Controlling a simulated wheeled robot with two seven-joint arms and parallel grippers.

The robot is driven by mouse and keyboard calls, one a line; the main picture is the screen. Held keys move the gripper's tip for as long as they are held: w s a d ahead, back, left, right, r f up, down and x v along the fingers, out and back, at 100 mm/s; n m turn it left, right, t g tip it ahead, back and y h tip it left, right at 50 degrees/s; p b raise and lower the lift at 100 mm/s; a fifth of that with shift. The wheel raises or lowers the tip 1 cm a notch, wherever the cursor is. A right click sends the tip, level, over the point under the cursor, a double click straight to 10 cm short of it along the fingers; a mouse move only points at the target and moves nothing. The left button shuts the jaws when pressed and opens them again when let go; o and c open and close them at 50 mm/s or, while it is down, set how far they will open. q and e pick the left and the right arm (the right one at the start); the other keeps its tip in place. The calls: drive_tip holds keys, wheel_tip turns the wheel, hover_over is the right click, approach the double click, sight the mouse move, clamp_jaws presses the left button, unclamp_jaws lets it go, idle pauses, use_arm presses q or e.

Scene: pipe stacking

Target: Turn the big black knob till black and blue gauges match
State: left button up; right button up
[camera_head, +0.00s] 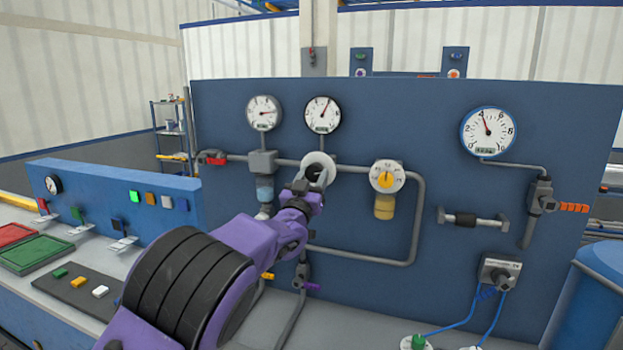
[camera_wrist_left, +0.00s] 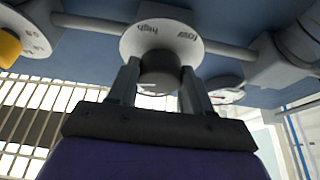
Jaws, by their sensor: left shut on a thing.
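The big black knob (camera_head: 318,168) sits on a white round dial on the blue panel. In the left wrist view the knob (camera_wrist_left: 160,72) is between my fingers, and its dial carries the words "high" and "low". My left gripper (camera_head: 317,180) is shut on the knob; its fingers also show in the left wrist view (camera_wrist_left: 158,88). The black-rimmed gauge (camera_head: 323,114) is just above the knob, its needle pointing up and slightly right. The blue-rimmed gauge (camera_head: 488,130) is at the right, its needle pointing up and slightly left. My right gripper is not in view.
A grey-rimmed gauge (camera_head: 263,113) is left of the black one. A yellow knob (camera_head: 386,179) on a white dial is right of the black knob. Grey pipes (camera_head: 418,220) run along the panel (camera_head: 450,100). A bench with trays (camera_head: 33,252) is at the left.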

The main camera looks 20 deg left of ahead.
use_arm(q)
drive_tip(key=shift+n, duration=0.3)
drive_tip(key=n+y, duration=0.1)
drive_tip(key=n, duration=0.1)
drive_tip(key=shift+d+n+y+b, duration=0.1)
drive_tip(key=shift+n+y+b, duration=0.2)
drive_tip(key=n+y, duration=0.2)
drive_tip(key=n, duration=0.1)
drive_tip(key=shift+n, duration=0.4)
drive_tip(key=n, duration=0.1)
drive_tip(key=n+g+y, duration=0.1)
drive_tip(key=n, duration=0.1)
drive_tip(key=shift+d+r+n+y, duration=0.1)
drive_tip(key=shift+d+n+y, duration=0.05)
drive_tip(key=shift+n+y, duration=0.15)
drive_tip(key=n+g, duration=0.1)
drive_tip(key=n, duration=0.1)
drive_tip(key=n+y+p, duration=0.1)
drive_tip(key=n, duration=0.2)
drive_tip(key=shift+d+r+g+y, duration=0.1)
drive_tip(key=shift+r+g+y, duration=0.05)
drive_tip(key=shift+g+y, duration=0.2)
drive_tip(key=shift+n+g, duration=0.25)
drive_tip(key=shift+n, duration=0.15)
drive_tip(key=o, duration=1)
drive_tip(key=shift+o, duration=0.2)
